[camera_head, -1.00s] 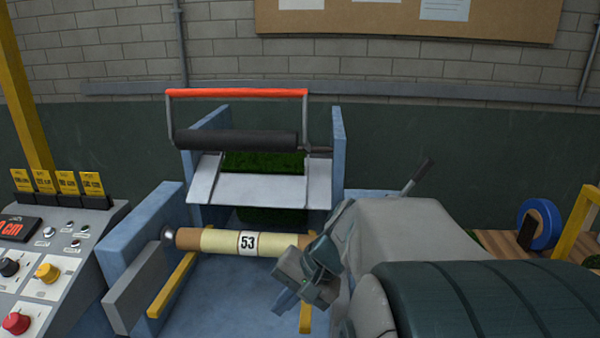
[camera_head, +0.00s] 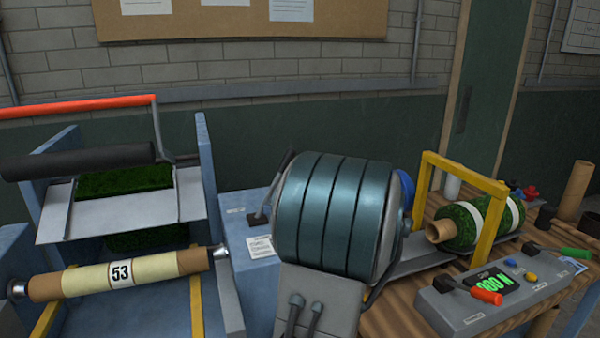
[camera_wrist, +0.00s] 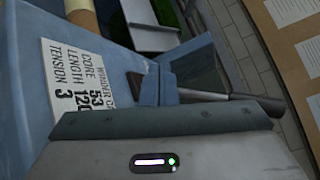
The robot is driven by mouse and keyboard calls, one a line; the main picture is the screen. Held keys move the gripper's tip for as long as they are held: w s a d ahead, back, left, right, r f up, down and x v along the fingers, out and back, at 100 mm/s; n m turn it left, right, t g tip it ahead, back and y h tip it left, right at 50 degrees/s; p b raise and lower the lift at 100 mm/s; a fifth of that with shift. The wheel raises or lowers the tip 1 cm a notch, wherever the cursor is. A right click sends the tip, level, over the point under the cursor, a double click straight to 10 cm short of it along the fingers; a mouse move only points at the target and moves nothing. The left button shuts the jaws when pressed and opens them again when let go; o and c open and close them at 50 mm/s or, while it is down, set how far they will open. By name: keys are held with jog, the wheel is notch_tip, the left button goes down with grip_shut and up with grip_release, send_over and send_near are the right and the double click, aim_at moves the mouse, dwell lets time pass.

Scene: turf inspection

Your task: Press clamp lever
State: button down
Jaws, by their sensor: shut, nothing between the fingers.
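A grey lever with a dark grip (camera_head: 274,190) stands on a blue box right of the winder, partly behind my arm. It also shows in the wrist view (camera_wrist: 232,97), just right of my gripper (camera_wrist: 160,88), whose closed fingers are empty. I cannot tell whether they touch it. In the head view my gripper is hidden behind my arm. A console at right carries a red-handled lever (camera_head: 485,295) and a green-handled lever (camera_head: 574,253); their labels are too small to read. I cannot tell which lever is the clamp lever.
A core marked 53 (camera_head: 120,274) lies across the winder at left, below a red-handled frame (camera_head: 75,107) with a black roller. A placard (camera_wrist: 80,75) lies beside my gripper. At right, a turf roll (camera_head: 465,222) sits by a yellow frame (camera_head: 487,225) on a wooden bench.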

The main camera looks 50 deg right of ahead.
jog(key=s+d+r+m+t+h, duration=0.2)
jog(key=s+d+h, duration=0.4)
jog(key=s+d, duration=0.3)
jog(key=d+m+t, duration=0.1)
jog(key=d+m, duration=0.1)
jog(key=d, duration=0.1)
jog(key=shift+s+d+m+h, duration=0.25)
jog(key=shift+d+m+h, duration=0.05)
jog(key=shift+d+h, duration=0.1)
jog(key=w+a+r+p, duration=0.1)
jog(key=w+r+p, duration=0.2)
jog(key=w, duration=0.7)
jog(key=shift+w+a+r, duration=0.3)
jog(key=shift+w+r, duration=0.1)
jog(key=shift+r, duration=0.1)
jog(key=shift+a+r, duration=0.1)
jog(key=shift+a, duration=0.05)
